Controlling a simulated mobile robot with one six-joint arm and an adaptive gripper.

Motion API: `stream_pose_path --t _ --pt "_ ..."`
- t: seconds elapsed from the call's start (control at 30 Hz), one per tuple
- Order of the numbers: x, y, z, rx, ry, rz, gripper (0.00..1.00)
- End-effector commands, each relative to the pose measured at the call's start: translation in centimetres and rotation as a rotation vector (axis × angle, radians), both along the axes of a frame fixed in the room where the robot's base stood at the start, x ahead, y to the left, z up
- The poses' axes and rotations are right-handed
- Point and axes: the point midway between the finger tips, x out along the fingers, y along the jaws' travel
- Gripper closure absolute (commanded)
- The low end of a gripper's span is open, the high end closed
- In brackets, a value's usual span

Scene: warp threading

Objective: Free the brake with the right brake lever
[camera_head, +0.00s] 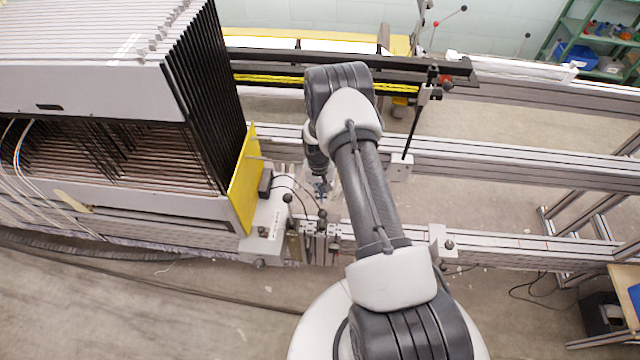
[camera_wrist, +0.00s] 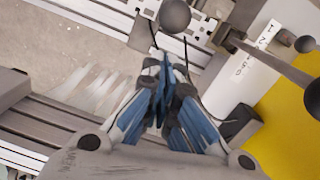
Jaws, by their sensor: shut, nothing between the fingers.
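My gripper (camera_wrist: 165,68) is shut and empty, with its blue-and-grey fingers together. In the head view my gripper (camera_head: 321,192) hangs over the grey machine block beside the yellow plate, partly hidden by my arm. A black ball-ended lever (camera_wrist: 174,15) lies just beyond the fingertips in the wrist view, with a visible gap. It seems to be the ball knob (camera_head: 322,214) in the head view. Another lever with a dark ball (camera_wrist: 315,98) reaches in from the right of the wrist view. I cannot tell for certain which is the right brake lever.
The yellow plate (camera_head: 245,180) and the heddle frames (camera_head: 205,90) stand left of my gripper. Grey rails (camera_head: 500,165) run to the right. An upright black rod (camera_head: 411,130) stands behind my arm. Open floor shows between the rails.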

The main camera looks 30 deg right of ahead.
Motion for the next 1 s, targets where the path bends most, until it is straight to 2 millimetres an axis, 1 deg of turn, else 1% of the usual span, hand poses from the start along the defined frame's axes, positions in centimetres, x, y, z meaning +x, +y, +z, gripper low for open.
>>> stream_pose_path --t 0.03,0.2,0.63,1.0 --pt "-0.6 0.2 -0.2 0.0 0.003 0.0 1.0" --pt "-1.2 0.5 -0.2 0.0 0.001 0.0 1.0" --pt "-1.4 0.6 -0.2 0.0 0.001 0.0 1.0" --pt "-2.1 1.1 0.0 0.001 0.003 0.001 1.0"
